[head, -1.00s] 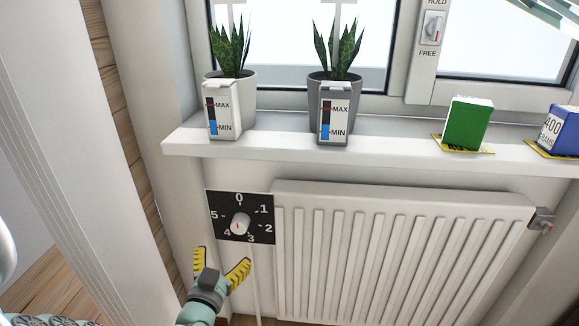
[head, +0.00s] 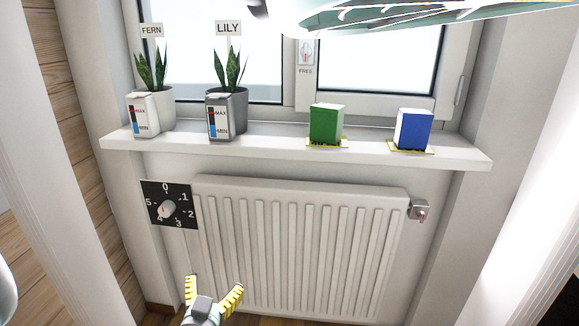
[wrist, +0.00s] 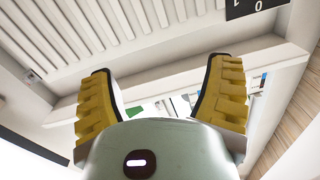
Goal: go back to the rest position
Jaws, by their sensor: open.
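My gripper (head: 214,292) is low in the head view, in front of the lower left part of the white radiator (head: 300,245). Its two yellow fingers are spread apart with nothing between them. In the wrist view my gripper (wrist: 165,90) also shows open and empty, with the radiator's ribs (wrist: 130,20) beyond it. No finger is seen to grip anything.
A white windowsill (head: 290,149) above the radiator holds a white pot labelled FERN (head: 165,110), a grey pot labelled LILY (head: 236,110), a green box (head: 326,124) and a blue box (head: 413,129). A valve (head: 419,210) sticks out right of the radiator. Plank wall (head: 75,130) at left.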

